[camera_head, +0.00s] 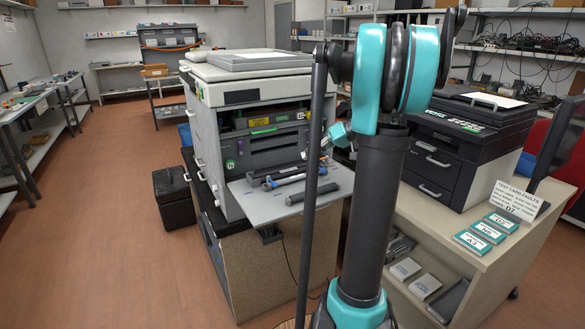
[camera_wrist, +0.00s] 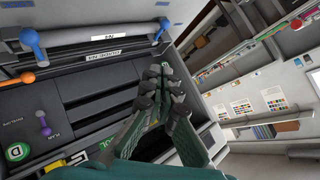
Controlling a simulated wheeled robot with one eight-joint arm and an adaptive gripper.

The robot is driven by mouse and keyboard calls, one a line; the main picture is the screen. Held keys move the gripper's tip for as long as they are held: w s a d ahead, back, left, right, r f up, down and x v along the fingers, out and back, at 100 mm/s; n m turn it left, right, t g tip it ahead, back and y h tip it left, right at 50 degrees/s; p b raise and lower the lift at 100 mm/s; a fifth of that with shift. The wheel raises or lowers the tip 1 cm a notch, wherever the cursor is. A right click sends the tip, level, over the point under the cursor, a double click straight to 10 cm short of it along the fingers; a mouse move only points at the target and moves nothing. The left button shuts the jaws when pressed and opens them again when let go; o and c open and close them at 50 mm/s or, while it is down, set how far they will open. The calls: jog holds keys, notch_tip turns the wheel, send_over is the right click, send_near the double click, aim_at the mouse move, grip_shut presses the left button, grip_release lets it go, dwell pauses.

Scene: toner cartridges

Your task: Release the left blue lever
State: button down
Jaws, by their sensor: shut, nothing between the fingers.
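The left blue lever (camera_wrist: 162,28) sits at the end of a grey cylindrical part in the wrist view, which shows the printer front upside down. In the head view the left blue lever (camera_head: 268,183) is at the left end of that part, above the grey shelf. The right blue lever (camera_wrist: 32,42) is at the other end, on the left of the wrist view. My gripper (camera_wrist: 160,82) is shut and empty. Its fingertips appear below the left blue lever in the wrist picture, with a visible gap. In the head view the arm and a dark post hide most of it.
An orange lever (camera_wrist: 20,79) and a purple lever (camera_wrist: 43,124) are on the printer front. A dark cylinder (camera_head: 313,194) lies on the grey shelf (camera_head: 262,209). A second, black printer (camera_head: 466,150) stands on the right bench. The floor (camera_head: 90,230) at left is open.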

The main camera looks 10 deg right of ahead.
send_near(272, 182)
jog(key=w, duration=0.1)
jog(key=w+a, duration=0.1)
jog(key=w, duration=0.1)
jog(key=shift+a+r, duration=0.2)
jog(key=shift+a, duration=0.1)
jog(key=f, duration=0.1)
jog(key=s+a+f, duration=0.1)
jog(key=shift+a+f, duration=0.25)
jog(key=shift+f, duration=0.05)
jog(key=shift+s+a+f, duration=0.1)
jog(key=shift+a+f, duration=0.1)
jog(key=shift+f, duration=0.15)
jog(key=shift+a, duration=0.1)
jog(key=shift+s+a, duration=0.1)
jog(key=shift+a, duration=0.05)
jog(key=shift+m+t, duration=0.3)
